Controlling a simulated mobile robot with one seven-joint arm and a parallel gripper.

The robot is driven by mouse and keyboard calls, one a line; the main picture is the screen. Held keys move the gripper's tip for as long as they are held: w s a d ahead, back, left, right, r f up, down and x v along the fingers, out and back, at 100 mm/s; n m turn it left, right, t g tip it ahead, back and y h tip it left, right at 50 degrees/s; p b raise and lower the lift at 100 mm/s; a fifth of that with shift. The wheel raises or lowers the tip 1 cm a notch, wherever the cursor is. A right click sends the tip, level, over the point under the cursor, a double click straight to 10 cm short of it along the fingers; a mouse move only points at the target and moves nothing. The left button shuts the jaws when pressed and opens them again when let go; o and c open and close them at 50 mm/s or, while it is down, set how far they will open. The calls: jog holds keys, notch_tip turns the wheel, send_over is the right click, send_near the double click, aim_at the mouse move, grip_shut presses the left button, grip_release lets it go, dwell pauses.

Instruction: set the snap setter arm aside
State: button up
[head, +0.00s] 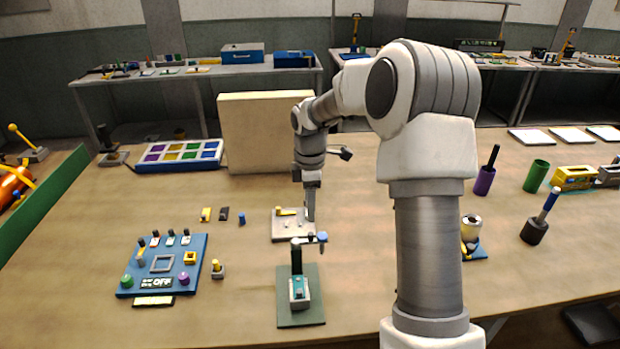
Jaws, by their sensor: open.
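What looks like the snap setter stands near the front middle of the table on a dark green base plate (287,318). It has a black post (296,260) and a small grey and teal block in front of the post. My gripper (310,216) points down just behind this arm, beside the right part of a pale plate (283,232) with small yellow and white pieces. It is open, with nothing visible in it. Its fingertips are small, and contact is hard to judge.
A blue control panel (195,275) and a small yellow-topped piece (217,268) are to the left. A tall beige block (255,130) stands behind my arm. A blue tray of coloured squares (180,154) is back left. Purple (485,178) and green cups (537,175) stand right.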

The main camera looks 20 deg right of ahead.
notch_tip(320, 180, up, 9)
dwell(0.3)
jog(key=shift+r, duration=0.15)
jog(key=s+a+r+m+t+h, duration=0.1)
jog(key=s+a+r+m, duration=0.1)
jog(key=s+r+m, duration=0.35)
jog(key=s+a+r+m+t, duration=0.2)
jog(key=s+r, duration=0.1)
jog(key=s, duration=0.6)
jog(key=s+a+f+m+t+y, duration=0.1)
jog(key=s+f+m+t, duration=0.1)
jog(key=s+m, duration=0.6)
jog(key=s, duration=0.7)
jog(key=shift+t, duration=0.3)
